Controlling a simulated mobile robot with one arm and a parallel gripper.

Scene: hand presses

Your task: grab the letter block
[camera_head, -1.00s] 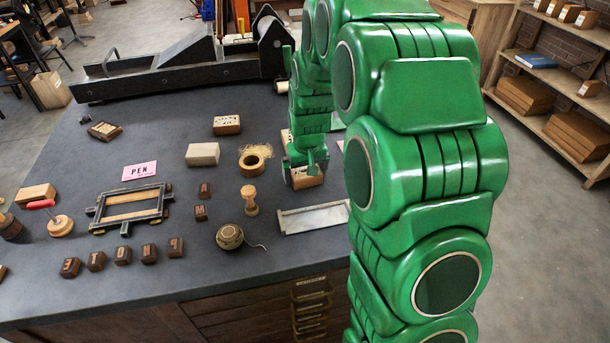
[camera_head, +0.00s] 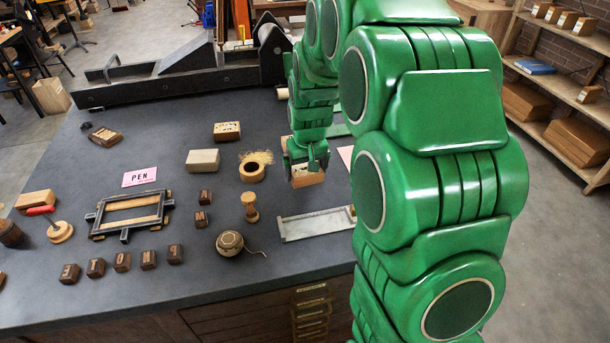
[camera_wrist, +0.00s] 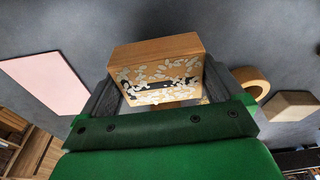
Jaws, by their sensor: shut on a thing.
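My gripper (camera_head: 305,165) is at the right side of the dark bench, shut on a light wooden block (camera_head: 308,178). In the wrist view the wooden block (camera_wrist: 155,52) sits between the two dark fingers (camera_wrist: 160,95), and its face has a speckled white and dark pattern. I cannot tell if it clears the bench. Small dark letter blocks stand in a row at the front left, among them one block (camera_head: 175,254) at the row's right end. Two more dark blocks, one (camera_head: 205,195) behind the other (camera_head: 202,219), stand near the middle.
A long press (camera_head: 180,85) stands at the back.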

